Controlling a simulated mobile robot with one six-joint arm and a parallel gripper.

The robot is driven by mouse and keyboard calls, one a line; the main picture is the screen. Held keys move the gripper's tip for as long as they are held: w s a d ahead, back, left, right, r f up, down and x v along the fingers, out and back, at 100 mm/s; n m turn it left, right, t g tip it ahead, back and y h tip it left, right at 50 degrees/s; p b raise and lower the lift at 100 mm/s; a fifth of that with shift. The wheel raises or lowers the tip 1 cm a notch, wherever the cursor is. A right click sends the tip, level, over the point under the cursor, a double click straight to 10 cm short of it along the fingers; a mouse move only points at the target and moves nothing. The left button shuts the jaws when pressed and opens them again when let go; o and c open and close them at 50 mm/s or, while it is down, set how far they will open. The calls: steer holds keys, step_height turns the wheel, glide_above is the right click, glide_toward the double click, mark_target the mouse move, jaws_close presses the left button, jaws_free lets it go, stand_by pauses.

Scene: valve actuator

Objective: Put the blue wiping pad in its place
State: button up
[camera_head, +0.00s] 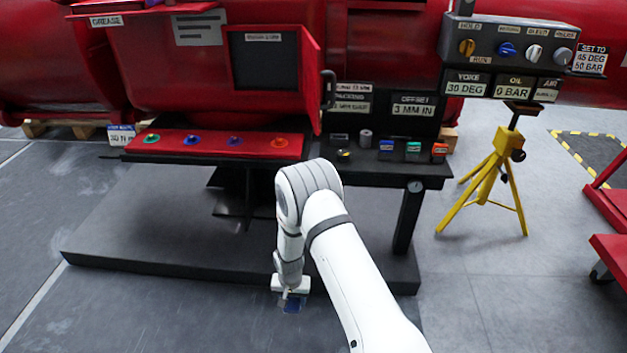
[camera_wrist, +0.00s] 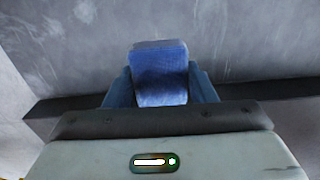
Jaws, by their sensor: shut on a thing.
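The blue wiping pad (camera_wrist: 160,72) is between the two fingers of my gripper (camera_wrist: 160,88) in the wrist view. The fingers touch its sides, and its upper part stands out past them. The place for the pad cannot be made out for certain. A dark shelf (camera_head: 420,172) holds small blue, green and orange items.
A red tray (camera_head: 215,145) with several coloured knobs lies left of the shelf. The dark plinth (camera_head: 170,245) is behind my gripper. A yellow tripod (camera_head: 495,170) stands right, with a control panel (camera_head: 510,42) above it. A red cart (camera_head: 610,215) is at the right edge. The floor at front left is clear.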

steer(key=w+d+r, duration=0.1)
steer(key=d+r, duration=0.6)
steer(key=r, duration=0.3)
steer(key=d+r+n, duration=0.1)
steer(key=d+r, duration=0.6)
steer(key=r, duration=0.3)
steer(key=w+d+r, duration=0.1)
steer(key=d+r, duration=0.6)
steer(key=r, duration=0.4)
steer(key=s+r+p, duration=0.3)
steer(key=r+p, duration=1.6)
steer(key=p, duration=1.1)
steer(key=shift+d+r, duration=0.25)
steer(key=shift+d, duration=0.05)
